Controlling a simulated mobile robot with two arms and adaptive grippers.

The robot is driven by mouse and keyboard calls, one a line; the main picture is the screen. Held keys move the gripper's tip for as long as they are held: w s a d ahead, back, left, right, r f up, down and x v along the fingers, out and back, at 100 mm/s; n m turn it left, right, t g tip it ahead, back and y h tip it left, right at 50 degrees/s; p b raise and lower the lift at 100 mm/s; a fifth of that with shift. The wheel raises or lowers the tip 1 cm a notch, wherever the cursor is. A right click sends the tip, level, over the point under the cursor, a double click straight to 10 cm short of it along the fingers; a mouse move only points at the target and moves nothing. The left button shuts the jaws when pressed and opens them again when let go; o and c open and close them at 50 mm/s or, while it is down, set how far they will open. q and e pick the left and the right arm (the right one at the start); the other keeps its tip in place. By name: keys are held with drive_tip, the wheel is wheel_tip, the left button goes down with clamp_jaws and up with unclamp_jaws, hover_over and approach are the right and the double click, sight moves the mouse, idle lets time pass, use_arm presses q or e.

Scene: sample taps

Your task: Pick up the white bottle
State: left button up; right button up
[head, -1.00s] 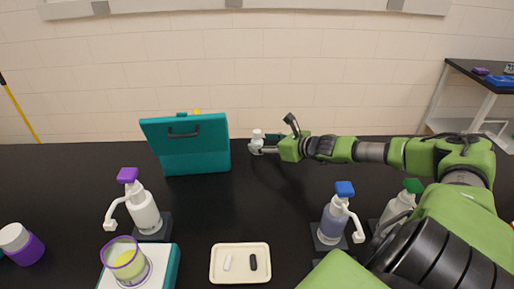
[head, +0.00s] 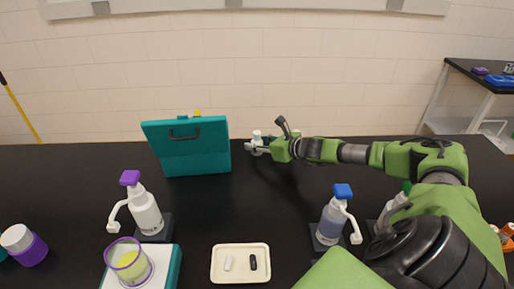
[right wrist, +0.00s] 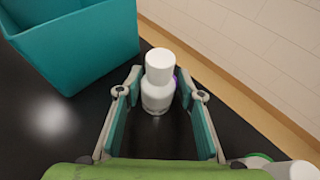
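The white bottle (right wrist: 157,92) stands upright on the black table, between the two fingers of my right gripper (right wrist: 157,80) in the right wrist view. The fingers are apart, with a gap on each side of the bottle. A bit of purple shows behind its right side. In the head view the white bottle (head: 257,134) is small, at the far side of the table, at the tip of my right gripper (head: 258,148). The gripper partly hides its lower part there. My left gripper is not in view.
A teal case (head: 195,160) stands just left of the bottle. Pump bottles with purple (head: 146,215) and blue (head: 332,218) tops stand nearer. A cream tray (head: 240,276) and a yellow-filled cup (head: 130,264) are at the front. The table's middle is clear.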

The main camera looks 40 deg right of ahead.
drive_tip(key=c, duration=0.5)
drive_tip(key=shift+r, duration=0.1)
drive_tip(key=shift+c, duration=0.2)
